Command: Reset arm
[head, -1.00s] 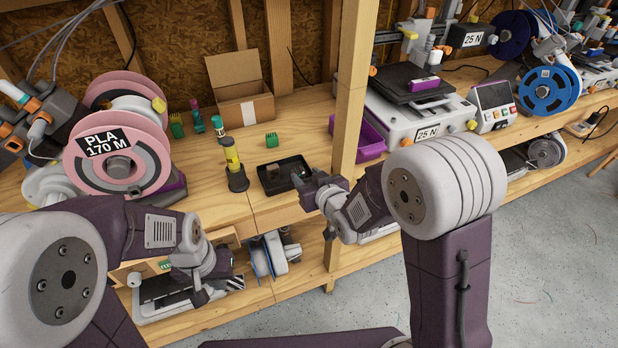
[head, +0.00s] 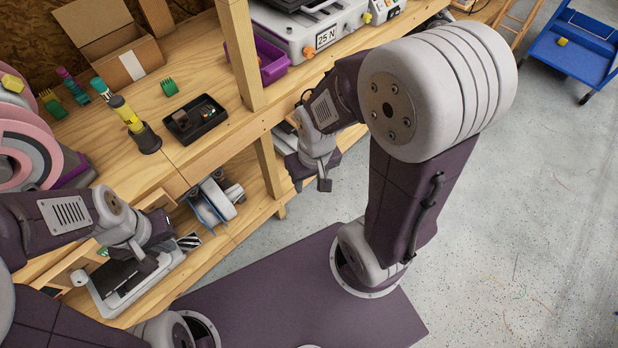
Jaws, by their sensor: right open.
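My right gripper (head: 311,186) hangs in front of the bench edge with its fingers pointing down. It is open, with nothing between its fingers. My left gripper (head: 146,264) is at the lower left, in front of the lower shelf and over a grey-white device (head: 130,292) there. Its fingers are small and partly merge with the dark device, so I cannot tell whether they are open or shut.
On the wooden bench (head: 205,165) are a black tray (head: 196,119) with small parts, a yellow-and-black tool in a holder (head: 147,138), a cardboard box (head: 113,50) and a purple bin (head: 272,62). A blue cart (head: 572,55) stands far right. The floor (head: 510,200) between is mostly clear.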

